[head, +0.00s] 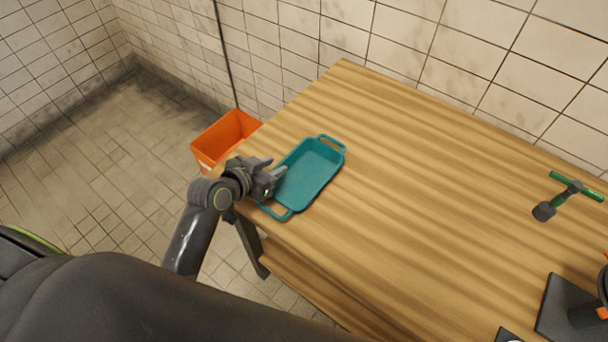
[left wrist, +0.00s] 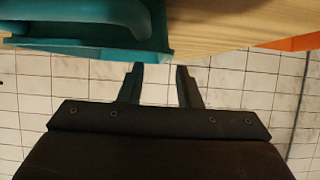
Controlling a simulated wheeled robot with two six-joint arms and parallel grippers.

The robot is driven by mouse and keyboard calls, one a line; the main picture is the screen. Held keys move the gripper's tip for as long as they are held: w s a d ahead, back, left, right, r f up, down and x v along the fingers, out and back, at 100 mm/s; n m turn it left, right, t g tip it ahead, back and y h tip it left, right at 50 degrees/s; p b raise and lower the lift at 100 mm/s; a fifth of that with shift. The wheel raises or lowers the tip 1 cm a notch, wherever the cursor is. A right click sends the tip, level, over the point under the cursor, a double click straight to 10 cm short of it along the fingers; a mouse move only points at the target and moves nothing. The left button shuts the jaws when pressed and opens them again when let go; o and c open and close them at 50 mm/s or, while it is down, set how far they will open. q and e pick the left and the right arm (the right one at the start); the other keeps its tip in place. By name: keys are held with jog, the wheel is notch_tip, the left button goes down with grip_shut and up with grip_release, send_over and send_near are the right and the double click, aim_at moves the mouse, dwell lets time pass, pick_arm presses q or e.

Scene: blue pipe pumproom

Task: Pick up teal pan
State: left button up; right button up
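The teal pan (head: 309,174) lies on the left end of the wooden table, a rectangular dish with a loop handle at each short end. My left gripper (head: 276,171) is at the pan's left long side, with its fingers pointing toward the rim. In the left wrist view the two fingers (left wrist: 161,75) are spread apart with nothing between them. The teal pan (left wrist: 95,38) shows there at the upper left, beside and beyond the fingertips. I cannot tell whether a finger touches it. My right gripper is not in view.
The wooden table (head: 400,190) is clear around the pan on the right. An orange bin (head: 222,138) stands on the floor left of the table. A green-handled tool (head: 565,195) and a black object (head: 570,310) are on the table's right part. A tiled wall is behind.

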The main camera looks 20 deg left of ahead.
aim_at(282, 164)
pick_arm(q)
jog(key=shift+p+x, duration=0.6)
jog(key=shift+x, duration=1.9)
jog(key=shift+s+a+f, duration=0.1)
jog(key=shift+f, duration=0.1)
grip_shut()
